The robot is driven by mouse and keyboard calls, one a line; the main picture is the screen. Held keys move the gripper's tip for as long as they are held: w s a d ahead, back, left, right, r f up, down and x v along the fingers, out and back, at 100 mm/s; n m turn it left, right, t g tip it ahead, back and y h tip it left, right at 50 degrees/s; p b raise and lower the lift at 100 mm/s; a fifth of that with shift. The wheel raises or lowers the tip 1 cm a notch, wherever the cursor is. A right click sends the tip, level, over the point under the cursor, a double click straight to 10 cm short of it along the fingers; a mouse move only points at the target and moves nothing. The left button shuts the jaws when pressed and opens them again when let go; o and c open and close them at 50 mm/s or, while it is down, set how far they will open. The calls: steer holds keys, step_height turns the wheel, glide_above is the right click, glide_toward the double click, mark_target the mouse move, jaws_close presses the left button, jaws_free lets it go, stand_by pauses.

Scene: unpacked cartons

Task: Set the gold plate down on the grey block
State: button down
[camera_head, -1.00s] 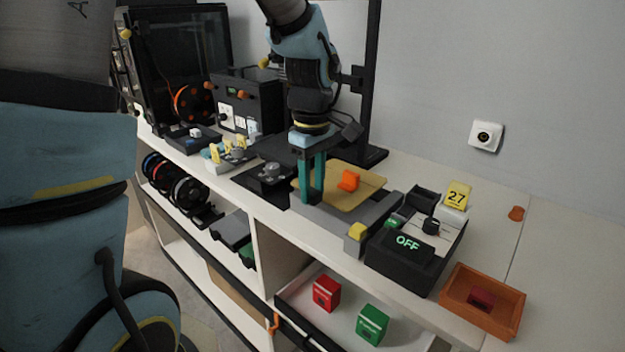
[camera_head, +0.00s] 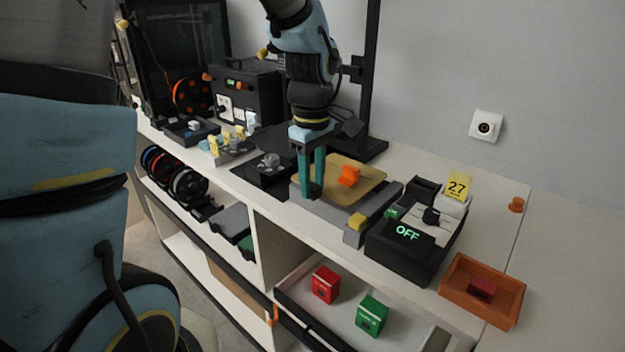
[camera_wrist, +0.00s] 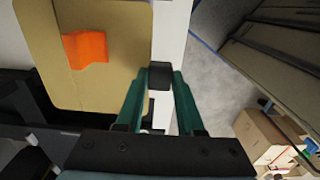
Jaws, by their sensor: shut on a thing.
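The gold plate (camera_head: 345,194) is flat and square with rounded corners, and an orange piece (camera_head: 348,175) sits on it. It also shows at the left of the wrist view (camera_wrist: 100,88). My gripper (camera_head: 312,192) has teal fingers pointing down at the plate's near-left edge. In the wrist view its fingertips (camera_wrist: 160,84) close on a small dark grip piece at the plate's edge.
A black box (camera_head: 404,239) reading "OFF" stands right of the block, with a yellow "27" tag (camera_head: 458,186) behind. An orange tray (camera_head: 460,297) is further right. A black post (camera_head: 370,80) rises behind my arm. The counter's front edge is close.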

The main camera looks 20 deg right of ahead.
steer(key=shift+f+b, duration=0.6)
steer(key=shift+f, duration=0.3)
steer(key=shift+c, duration=2.2)
jaws_free()
steer(key=shift+r, duration=0.1)
steer(key=shift+r+p, duration=1.5)
steer(key=shift+r, duration=0.1)
step_height(320, 180, up, 11)
steer(key=b, duration=0.1)
steer(key=shift+f+b, duration=0.15)
steer(key=shift+b, duration=0.25)
